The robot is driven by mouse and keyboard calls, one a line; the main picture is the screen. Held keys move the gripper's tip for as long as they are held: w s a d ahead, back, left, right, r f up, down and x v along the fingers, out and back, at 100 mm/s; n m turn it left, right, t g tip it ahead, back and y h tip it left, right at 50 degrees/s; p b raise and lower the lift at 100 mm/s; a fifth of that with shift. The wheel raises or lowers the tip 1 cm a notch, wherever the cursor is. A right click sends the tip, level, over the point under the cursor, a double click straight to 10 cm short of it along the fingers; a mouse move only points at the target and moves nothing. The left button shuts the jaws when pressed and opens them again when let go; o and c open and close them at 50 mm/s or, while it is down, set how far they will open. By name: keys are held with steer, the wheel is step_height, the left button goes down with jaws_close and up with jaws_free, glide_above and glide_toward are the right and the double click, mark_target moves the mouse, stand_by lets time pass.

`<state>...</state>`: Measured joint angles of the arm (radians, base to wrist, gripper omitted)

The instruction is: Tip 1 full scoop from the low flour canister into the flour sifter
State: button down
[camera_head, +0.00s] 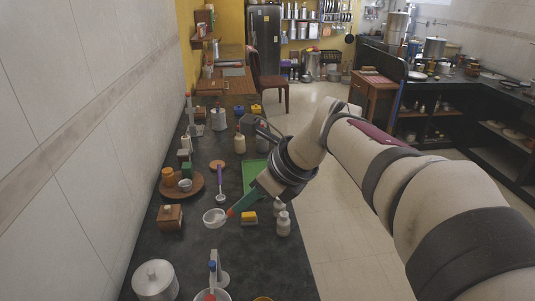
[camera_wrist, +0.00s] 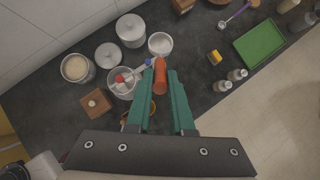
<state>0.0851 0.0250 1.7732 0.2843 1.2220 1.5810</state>
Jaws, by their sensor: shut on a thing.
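My gripper (camera_wrist: 160,80) has green fingers shut on the orange-red handle (camera_wrist: 160,76) of a scoop. The scoop's round pale bowl (camera_head: 214,217) is held out over the counter; it also shows in the wrist view (camera_wrist: 160,43). Its fill is unclear. An open steel canister (camera_wrist: 77,70) with pale contents, seemingly flour, stands at left in the wrist view. A round lidded or lid-like steel piece (camera_wrist: 108,54) is beside it. A round metal vessel (camera_wrist: 121,88) with red and blue parts, possibly the sifter, stands left of the fingers; its rim is cut off in the head view (camera_head: 212,296).
A taller lidded canister (camera_head: 155,281) stands near left. A wooden box (camera_head: 170,217), yellow sponge (camera_head: 249,218), white bottles (camera_head: 283,226), green mat (camera_head: 254,172) and purple-handled spoon (camera_head: 220,185) lie around. Another wooden box (camera_wrist: 96,104) is at left.

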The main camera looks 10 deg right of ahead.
steer(key=s+a+f+n+g+h, duration=0.1)
steer(key=s+a+f+n+g, duration=0.2)
steer(key=s+a+f+n, duration=0.35)
steer(key=s+a+f+n+g+h, duration=0.2)
steer(key=s+a+f+n, duration=0.15)
steer(key=a+n, duration=0.45)
steer(key=s+a+f+n+g+h, duration=0.1)
steer(key=s+a+f+n+g, duration=0.3)
steer(key=a, duration=0.4)
step_height(320, 180, down, 7)
steer(key=s+n+t, duration=0.1)
